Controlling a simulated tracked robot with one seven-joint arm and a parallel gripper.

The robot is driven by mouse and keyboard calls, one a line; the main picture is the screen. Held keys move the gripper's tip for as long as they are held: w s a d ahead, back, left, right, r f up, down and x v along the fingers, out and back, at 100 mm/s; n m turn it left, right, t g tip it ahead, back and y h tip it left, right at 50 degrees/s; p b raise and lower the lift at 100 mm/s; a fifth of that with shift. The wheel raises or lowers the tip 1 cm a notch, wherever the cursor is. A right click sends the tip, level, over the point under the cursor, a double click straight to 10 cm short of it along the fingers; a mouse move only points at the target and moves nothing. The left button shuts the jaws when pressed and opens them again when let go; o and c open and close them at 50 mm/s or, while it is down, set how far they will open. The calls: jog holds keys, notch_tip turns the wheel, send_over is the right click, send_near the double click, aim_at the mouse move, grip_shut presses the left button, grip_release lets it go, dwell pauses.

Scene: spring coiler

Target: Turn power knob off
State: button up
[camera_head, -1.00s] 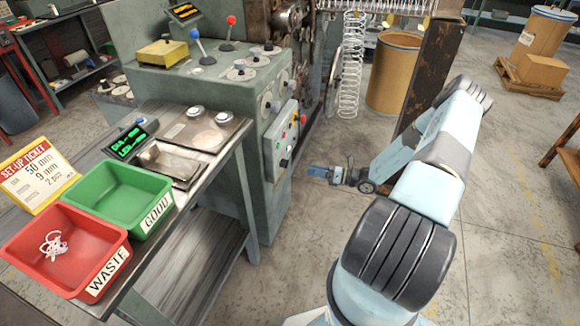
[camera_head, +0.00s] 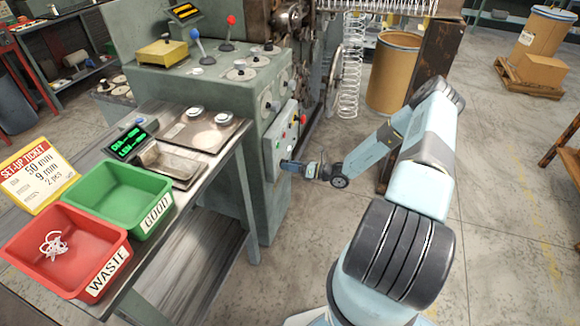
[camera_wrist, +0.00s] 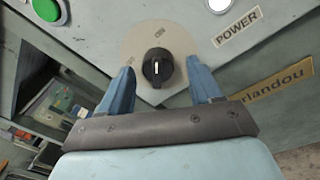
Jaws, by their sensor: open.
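The power knob (camera_wrist: 158,67) is a black round knob with a white pointer line, on a beige dial plate (camera_wrist: 180,36) beside a POWER label (camera_wrist: 240,27). Its pointer stands about upright in the wrist view. My gripper (camera_wrist: 162,82) is open, with one blue finger on either side of the knob and a gap on both sides. In the head view my gripper (camera_head: 290,165) is at the lower part of the grey control box (camera_head: 273,157) on the machine's side. It hides the knob there.
A green button (camera_wrist: 46,9) and a pale round part (camera_wrist: 218,5) lie above the dial in the wrist view. The bench with the green bin (camera_head: 120,195) and red bin (camera_head: 65,250) stands left. The floor right of the machine is open.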

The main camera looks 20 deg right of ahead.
jog(key=shift+c, duration=0.3)
jog(key=c, duration=1)
jog(key=shift+n, duration=0.3)
jog(key=shift+r+n+t+h, duration=0.15)
jog(key=shift+n+h, duration=0.25)
jog(key=shift+n, duration=3.7)
jog(key=shift+f+n+t+h, duration=0.1)
jog(key=shift+n+t+h, duration=0.25)
jog(key=shift+n, duration=3.75)
